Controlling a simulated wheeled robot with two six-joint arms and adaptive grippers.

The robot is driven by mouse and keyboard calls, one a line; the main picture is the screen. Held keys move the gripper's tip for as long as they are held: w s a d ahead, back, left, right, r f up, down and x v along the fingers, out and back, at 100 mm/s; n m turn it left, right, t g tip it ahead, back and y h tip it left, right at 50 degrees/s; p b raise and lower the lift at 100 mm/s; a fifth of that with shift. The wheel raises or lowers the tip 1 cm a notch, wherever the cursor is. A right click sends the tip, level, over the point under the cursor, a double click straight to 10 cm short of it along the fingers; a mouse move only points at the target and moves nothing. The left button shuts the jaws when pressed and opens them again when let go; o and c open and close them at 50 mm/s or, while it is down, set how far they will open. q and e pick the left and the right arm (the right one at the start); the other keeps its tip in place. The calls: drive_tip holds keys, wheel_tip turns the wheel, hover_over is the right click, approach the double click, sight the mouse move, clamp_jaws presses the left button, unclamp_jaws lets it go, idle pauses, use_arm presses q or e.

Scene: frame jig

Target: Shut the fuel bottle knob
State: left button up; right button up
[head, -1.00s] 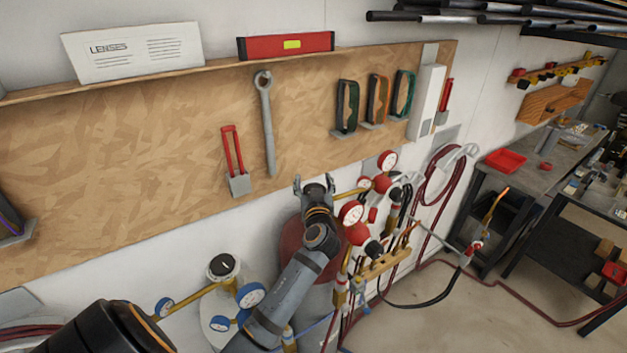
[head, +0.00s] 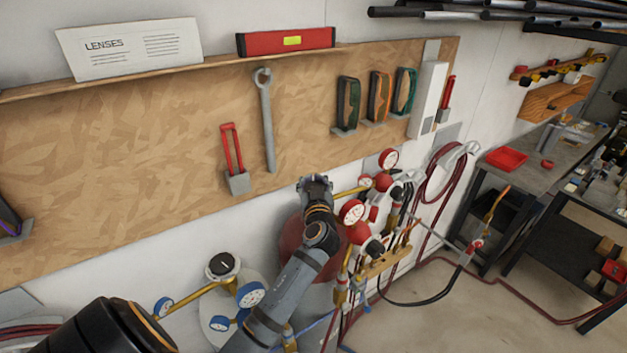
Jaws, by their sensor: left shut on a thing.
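The red fuel bottle (head: 292,245) stands against the wall below the pegboard, partly covered by my left arm. Its regulator with red-rimmed gauges (head: 351,212) sticks out to the right. My left gripper (head: 315,182) is over the top of this bottle, with its fingers drawn together. It is shut on the bottle's knob, which the gripper and wrist hide almost fully. How far the knob is turned cannot be seen. My right gripper is not in view.
A white bottle with a dark-topped knob (head: 223,265) and blue gauges (head: 250,294) stands left of my arm. A torch (head: 490,215) and red hoses (head: 445,180) are at the right. The pegboard (head: 120,160) with a wrench (head: 266,120) rises behind.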

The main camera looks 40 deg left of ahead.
use_arm(q)
drive_tip(key=shift+f, duration=0.35)
drive_tip(key=shift+c, duration=0.5)
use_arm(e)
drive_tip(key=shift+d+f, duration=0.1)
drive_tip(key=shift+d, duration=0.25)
use_arm(q)
drive_tip(key=shift+h, duration=0.3)
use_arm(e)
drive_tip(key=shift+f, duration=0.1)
